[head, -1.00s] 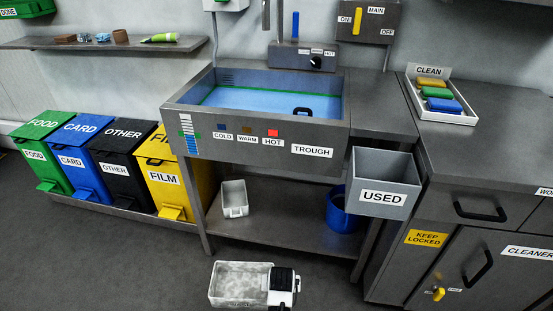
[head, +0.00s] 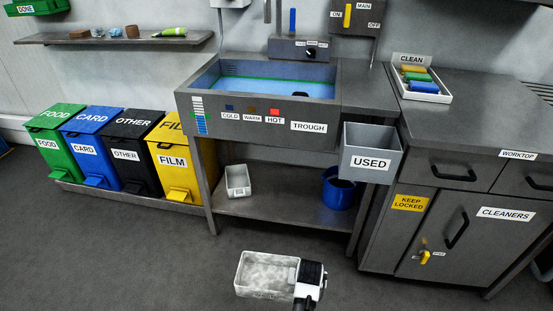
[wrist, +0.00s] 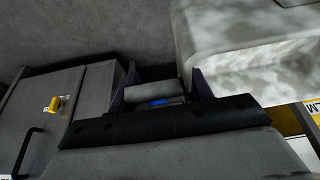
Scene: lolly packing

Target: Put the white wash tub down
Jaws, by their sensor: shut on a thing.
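The white wash tub (head: 266,274) is at the bottom middle of the head view, in front of the trough stand, with a mottled grey-white inside. My gripper (head: 301,274) is at its right side, shut on it. In the wrist view the tub (wrist: 250,50) fills the upper right, and a pale piece sits between the fingers of my gripper (wrist: 165,88). The tub looks level. I cannot tell how far its base is above the floor.
The trough (head: 265,110) stands behind, with a smaller white tub (head: 238,180) and a blue bucket (head: 338,190) on its low shelf (head: 280,208). Several bins line the left, including the yellow film bin (head: 172,165). Cupboards (head: 450,225) stand right. Open floor (head: 120,255) lies at front left.

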